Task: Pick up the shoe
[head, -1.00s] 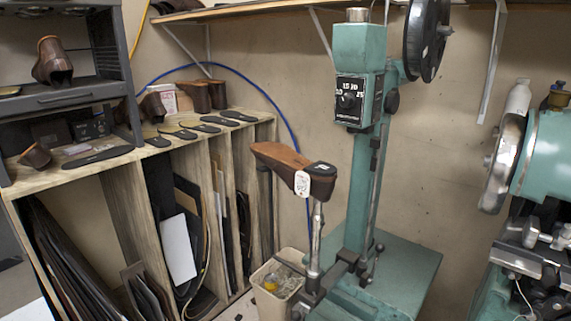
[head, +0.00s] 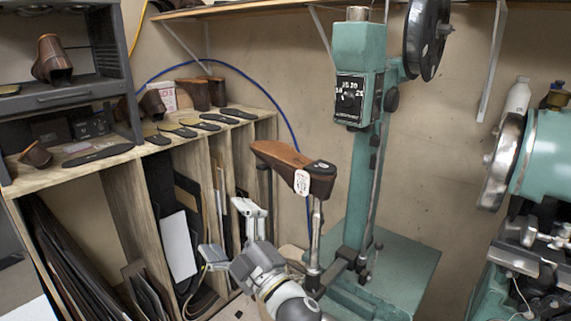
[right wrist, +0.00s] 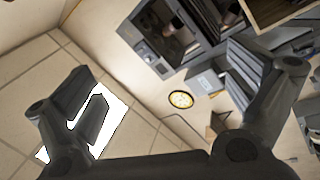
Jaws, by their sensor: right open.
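A brown shoe (head: 280,157) with a dark heel and a white tag sits sole-up on the metal post of the green stitching machine (head: 372,170). My right gripper (head: 232,232) is open and empty, below and to the left of this shoe and apart from it. In the right wrist view its two fingers (right wrist: 168,95) stand wide apart with nothing between them, and I cannot make out the shoe there. My left gripper is in neither current view.
Other brown shoes stand on the dark rack (head: 65,98) and the wooden shelf unit (head: 190,140), with several black soles. A bin is partly hidden behind my right arm. Another green machine (head: 548,160) stands at the right.

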